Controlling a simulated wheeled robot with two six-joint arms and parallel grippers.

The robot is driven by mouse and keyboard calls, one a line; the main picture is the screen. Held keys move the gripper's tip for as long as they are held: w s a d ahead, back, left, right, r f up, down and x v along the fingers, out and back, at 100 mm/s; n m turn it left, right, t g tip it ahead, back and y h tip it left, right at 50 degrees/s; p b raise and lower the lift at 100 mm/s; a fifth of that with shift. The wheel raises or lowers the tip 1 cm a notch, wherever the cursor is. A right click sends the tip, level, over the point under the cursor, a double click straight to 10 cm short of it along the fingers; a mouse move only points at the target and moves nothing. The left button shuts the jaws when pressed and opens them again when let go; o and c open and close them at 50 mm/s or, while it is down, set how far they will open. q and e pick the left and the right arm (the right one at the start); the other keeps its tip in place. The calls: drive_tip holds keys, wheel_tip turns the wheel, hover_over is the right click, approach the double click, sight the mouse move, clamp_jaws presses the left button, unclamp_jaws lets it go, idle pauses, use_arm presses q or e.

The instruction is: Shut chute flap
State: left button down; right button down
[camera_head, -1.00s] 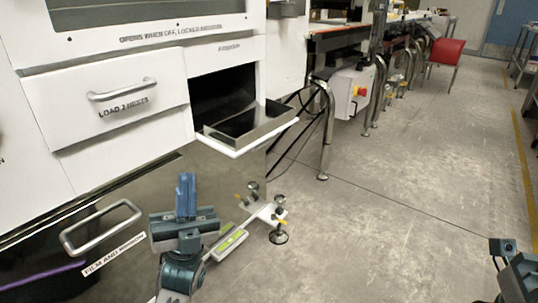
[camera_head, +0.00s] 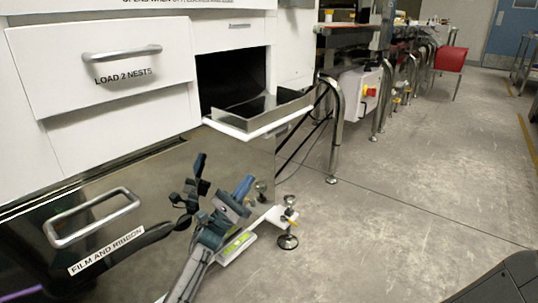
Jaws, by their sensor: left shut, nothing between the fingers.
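The chute flap (camera_head: 262,122) hangs open, folded out to nearly level below a dark square opening (camera_head: 228,78) in the white cabinet. It has a white outer edge and a steel tray-like inner side. My left gripper (camera_head: 245,184) is shut and empty. In the picture it is below the flap, in front of the shiny lower panel, and appears apart from the flap. Its dark reflection shows in the panel to its left. A dark part at the bottom right corner is mine; no right gripper fingers show.
A drawer marked "LOAD 2 NESTS" (camera_head: 110,68) is left of the opening. A lower handle (camera_head: 95,222) sits above a "FILM AND RIBBON" label (camera_head: 106,251). The floor (camera_head: 400,190) on the right is clear.

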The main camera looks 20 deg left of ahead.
use_arm(q)
drive_tip(key=s+r+b+x, duration=0.1)
drive_tip(key=b+x, duration=0.2)
drive_tip(key=x, duration=0.9)
drive_tip(key=shift+w+a+r+m+b, duration=0.15)
drive_tip(key=shift+a+r+m+b, duration=0.1)
drive_tip(key=shift+m+b, duration=0.15)
drive_tip(key=shift+d+r+n+y, duration=0.15)
drive_tip(key=shift+n+y, duration=0.15)
drive_tip(key=shift+y, duration=0.1)
